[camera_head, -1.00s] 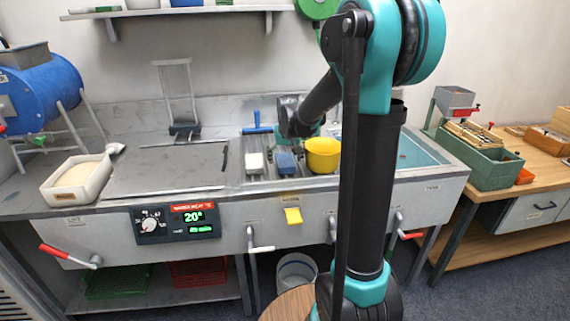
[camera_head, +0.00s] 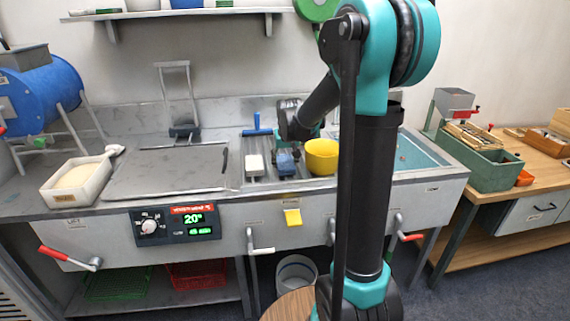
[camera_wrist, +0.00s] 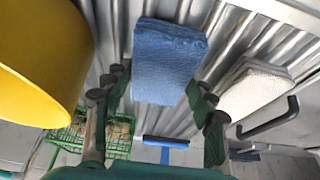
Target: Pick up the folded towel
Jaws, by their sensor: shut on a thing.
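A blue folded towel (camera_head: 287,168) lies on the ribbed metal drainboard, left of a yellow bowl (camera_head: 322,157). My gripper (camera_head: 287,155) is over it from behind, pointing down. In the wrist view, the blue folded towel (camera_wrist: 168,62) sits between the two dark fingers of my gripper (camera_wrist: 160,88), which are shut on it. I cannot tell whether the towel is clear of the drainboard. A white folded cloth (camera_head: 254,165) lies to its left in the head view; it also shows at the right in the wrist view (camera_wrist: 254,88).
The yellow bowl also stands close at the left in the wrist view (camera_wrist: 40,55). A blue squeegee (camera_head: 257,126) lies behind the white cloth. A flat grey plate (camera_head: 165,170) is to the left, with a white tub (camera_head: 62,198) beyond it. A sink (camera_head: 420,152) is to the right.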

